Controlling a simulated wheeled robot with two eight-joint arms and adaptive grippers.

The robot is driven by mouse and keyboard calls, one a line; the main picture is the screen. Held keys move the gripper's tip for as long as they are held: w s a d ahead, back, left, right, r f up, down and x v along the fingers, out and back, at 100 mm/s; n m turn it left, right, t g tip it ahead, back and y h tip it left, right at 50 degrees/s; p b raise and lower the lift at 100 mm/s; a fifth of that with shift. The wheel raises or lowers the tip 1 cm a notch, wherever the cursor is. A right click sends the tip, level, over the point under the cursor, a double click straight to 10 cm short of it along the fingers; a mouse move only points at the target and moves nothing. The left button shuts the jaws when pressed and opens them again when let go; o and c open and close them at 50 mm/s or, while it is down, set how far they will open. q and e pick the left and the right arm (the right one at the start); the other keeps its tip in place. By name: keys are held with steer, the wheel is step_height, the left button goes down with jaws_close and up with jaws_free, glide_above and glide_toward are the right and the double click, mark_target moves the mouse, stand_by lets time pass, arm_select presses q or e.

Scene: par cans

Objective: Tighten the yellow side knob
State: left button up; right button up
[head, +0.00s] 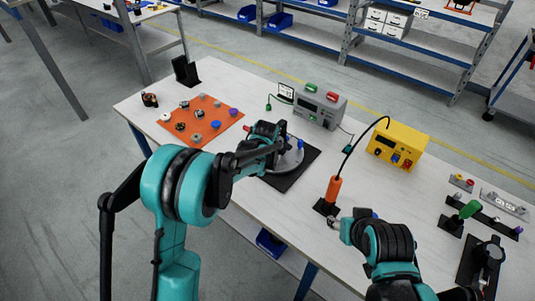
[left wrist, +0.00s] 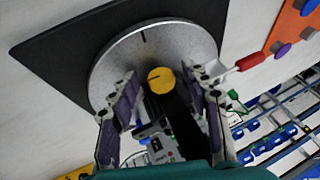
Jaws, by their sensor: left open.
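The yellow knob (left wrist: 160,80) shows as a round yellow face between the two fingers in the left wrist view, in front of a grey disc-shaped housing (left wrist: 105,68). I cannot tell how deep it sits between the fingers. In the head view the housing (head: 293,163) stands on a black mat (head: 294,180), and my arm hides the yellow knob. My left gripper (left wrist: 161,76) is open around the knob's sides, with no clear contact. A red knob (left wrist: 251,61) on a pale stem sticks out right of the fingers. My right gripper (head: 334,223) is near the table's front edge, its jaws too small to judge.
An orange-handled tool (head: 333,190) stands in a black holder between the housing and my right arm. A yellow box (head: 399,147) and a grey instrument (head: 318,107) stand behind. An orange mat (head: 215,112) with several small parts lies left.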

arm_select(q)
steer(key=v, duration=1.2)
steer(key=shift+s, duration=0.1)
